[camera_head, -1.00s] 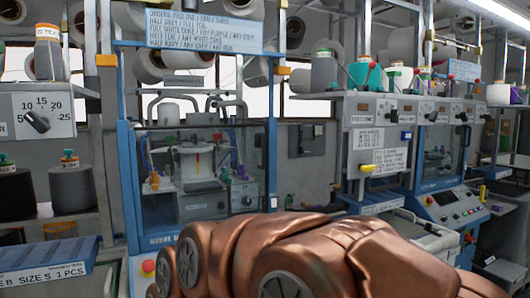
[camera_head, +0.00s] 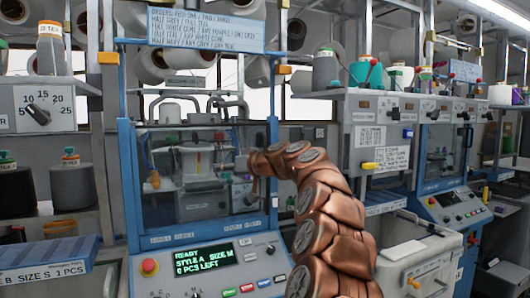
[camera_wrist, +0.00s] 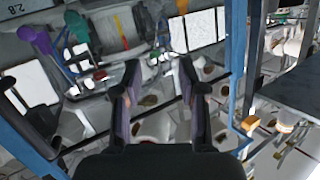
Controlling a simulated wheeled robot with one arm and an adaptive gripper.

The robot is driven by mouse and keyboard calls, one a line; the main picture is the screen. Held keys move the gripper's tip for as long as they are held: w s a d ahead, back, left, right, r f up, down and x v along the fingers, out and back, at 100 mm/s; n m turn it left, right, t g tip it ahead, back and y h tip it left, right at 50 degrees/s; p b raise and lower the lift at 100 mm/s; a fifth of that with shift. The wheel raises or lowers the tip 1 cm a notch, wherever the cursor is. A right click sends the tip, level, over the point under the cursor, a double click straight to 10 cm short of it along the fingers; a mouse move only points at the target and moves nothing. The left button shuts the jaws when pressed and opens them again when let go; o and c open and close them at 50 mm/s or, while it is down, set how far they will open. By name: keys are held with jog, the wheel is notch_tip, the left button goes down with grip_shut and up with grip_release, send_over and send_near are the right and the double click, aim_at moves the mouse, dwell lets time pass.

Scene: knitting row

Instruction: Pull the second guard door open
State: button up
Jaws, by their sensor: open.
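A blue-framed guard door (camera_head: 128,190) with a clear pane stands on the near knitting machine, left of centre in the head view. It looks shut, with machine parts showing behind the pane. Another blue-framed guard door (camera_head: 419,155) is on a machine farther right. I cannot tell which one counts as second. My gripper (camera_head: 254,187) is at the right side of the near door, small and partly hidden by my arm. In the wrist view my gripper (camera_wrist: 160,72) is open with nothing between the fingers, and a blue frame bar (camera_wrist: 238,60) runs to their right. Contact cannot be told.
Below the near door is a control panel (camera_head: 215,262) with a lit display and a red button (camera_head: 149,266). A yarn shelf (camera_head: 40,215) stands at left. Yarn cones line the racks above.

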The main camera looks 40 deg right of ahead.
jog(key=s+d+r+m+t+h, duration=0.1)
jog(key=s+d+r+h, duration=0.15)
jog(key=d, duration=0.65)
jog(key=s+d+r+t+h, duration=0.1)
jog(key=s+d+t+h, duration=0.15)
jog(key=d, duration=0.65)
jog(key=shift+g, duration=0.45)
jog(key=shift+w+d+r+p, duration=0.15)
jog(key=shift+w+p, duration=0.5)
jog(key=shift+w, duration=0.6)
jog(key=shift+w+d+p, duration=0.15)
jog(key=shift+w+p, duration=0.5)
jog(key=shift+w, duration=0.55)
jog(key=shift+w+d+r+p, duration=0.15)
jog(key=shift+w+p, duration=0.5)
jog(key=shift+w, duration=0.6)
jog(key=shift+f, duration=0.1)
grip_shut()
